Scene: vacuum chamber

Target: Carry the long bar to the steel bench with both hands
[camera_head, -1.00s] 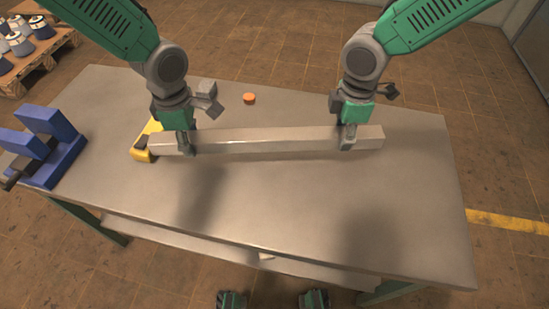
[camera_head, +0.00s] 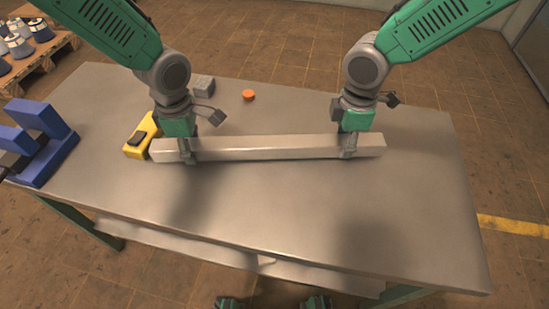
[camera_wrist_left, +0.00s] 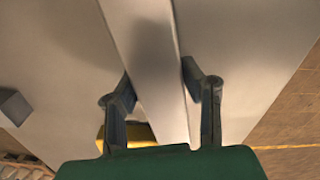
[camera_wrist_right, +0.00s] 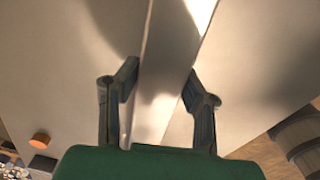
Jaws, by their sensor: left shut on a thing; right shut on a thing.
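The long bar (camera_head: 265,147) is a pale grey metal beam, lying crosswise over the steel bench (camera_head: 300,205). My left gripper (camera_head: 187,152) is shut on the bar near its left end. My right gripper (camera_head: 349,148) is shut on it near its right end. The left wrist view shows the bar (camera_wrist_left: 155,65) between the two fingers (camera_wrist_left: 160,90), and the right wrist view shows the bar (camera_wrist_right: 165,65) between the other pair (camera_wrist_right: 160,85). The bar looks about level. I cannot tell whether it touches the bench top or hangs just above it.
A blue vise (camera_head: 42,145) stands at the bench's left end. A yellow-and-black item (camera_head: 141,137) is close to the bar's left end. A small grey block (camera_head: 203,84) and an orange disc (camera_head: 248,95) lie behind the bar. The bench's front half is clear.

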